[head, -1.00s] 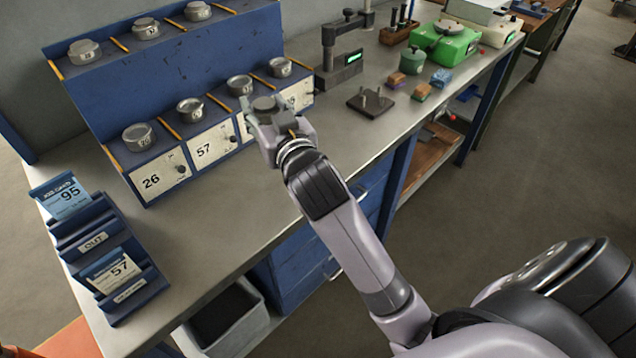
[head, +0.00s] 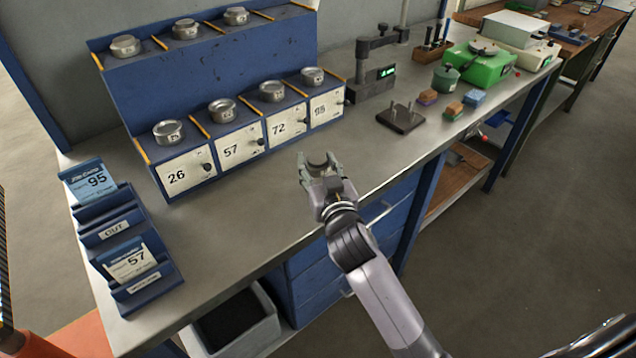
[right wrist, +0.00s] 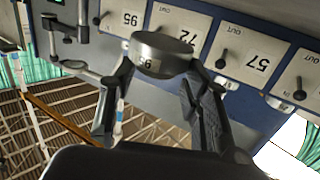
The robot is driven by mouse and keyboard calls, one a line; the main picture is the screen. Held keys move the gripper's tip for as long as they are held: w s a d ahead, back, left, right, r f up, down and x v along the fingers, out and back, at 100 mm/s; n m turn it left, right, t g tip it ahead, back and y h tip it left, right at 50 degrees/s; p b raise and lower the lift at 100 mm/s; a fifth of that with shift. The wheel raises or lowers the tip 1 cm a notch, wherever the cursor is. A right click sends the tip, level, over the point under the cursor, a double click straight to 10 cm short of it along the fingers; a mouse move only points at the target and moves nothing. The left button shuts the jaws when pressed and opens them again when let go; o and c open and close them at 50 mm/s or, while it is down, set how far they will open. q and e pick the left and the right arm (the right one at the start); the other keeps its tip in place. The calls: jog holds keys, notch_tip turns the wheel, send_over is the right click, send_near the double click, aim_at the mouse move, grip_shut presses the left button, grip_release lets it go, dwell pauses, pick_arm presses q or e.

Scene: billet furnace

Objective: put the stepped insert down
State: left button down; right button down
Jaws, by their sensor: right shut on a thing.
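My right gripper (head: 320,168) is shut on a round metal insert (head: 319,160) and holds it above the bench, in front of the blue rack. In the right wrist view the insert (right wrist: 160,55) is a grey disc gripped between both fingers, with a small number on its side that I cannot read surely. Its underside is hidden. The blue rack (head: 165,85) carries similar round metal pieces on two levels. Its lower front has white labels 26 (head: 185,172), 57 (head: 240,147), 72 (head: 285,126) and one at the right that reads 95 in the wrist view (right wrist: 130,18). My left gripper is not seen.
A blue card holder (head: 125,245) with cards 95 and 57 stands at the bench's left end. A dark plate with pins (head: 402,118), a gauge stand (head: 372,82) and a green scale (head: 485,68) are to the right. Bare bench (head: 235,215) lies before the rack.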

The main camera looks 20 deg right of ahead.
jog(key=shift+f+b, duration=0.4)
jog(key=shift+f, duration=2)
jog(key=c, duration=0.7)
grip_release()
jog(key=shift+f, duration=0.1)
